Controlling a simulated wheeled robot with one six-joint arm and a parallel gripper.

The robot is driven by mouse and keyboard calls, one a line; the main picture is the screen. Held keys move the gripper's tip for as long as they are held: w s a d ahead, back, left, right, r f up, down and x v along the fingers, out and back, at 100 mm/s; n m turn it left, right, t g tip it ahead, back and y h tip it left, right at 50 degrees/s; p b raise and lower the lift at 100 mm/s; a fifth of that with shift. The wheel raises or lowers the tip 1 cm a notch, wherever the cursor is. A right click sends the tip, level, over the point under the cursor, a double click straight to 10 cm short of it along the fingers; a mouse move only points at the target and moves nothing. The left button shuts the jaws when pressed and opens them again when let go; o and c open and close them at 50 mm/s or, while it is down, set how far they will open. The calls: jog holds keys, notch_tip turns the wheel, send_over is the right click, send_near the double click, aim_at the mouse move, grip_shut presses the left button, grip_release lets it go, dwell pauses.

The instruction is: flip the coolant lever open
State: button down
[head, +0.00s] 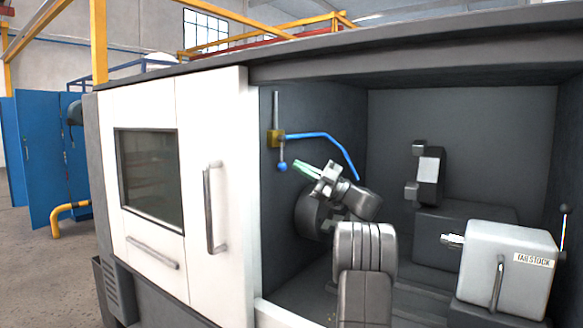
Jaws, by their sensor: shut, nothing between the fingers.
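The coolant valve (276,138) is a small brass block on the left inner wall of the machine. A thin grey pipe rises above it and a blue hose (325,137) curves away to the right. Its lever hangs straight down from the block and ends in a blue ball knob (282,167). My gripper (297,165), with pale green fingertips, is shut and empty. In the picture its tips are just right of the knob; I cannot tell whether they touch it. My arm comes up from the bottom of the view and hides part of the machine.
A white sliding door (213,180) with a grey handle stands left of the opening. A dark round chuck (312,213) is behind my wrist. A tool post (428,175) and a white tailstock (510,262) stand to the right. The upper middle of the enclosure is free.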

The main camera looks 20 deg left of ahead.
jog(key=d, duration=0.3)
jog(key=d+f, duration=0.1)
jog(key=shift+w+d, duration=0.35)
jog(key=shift+w, duration=0.05)
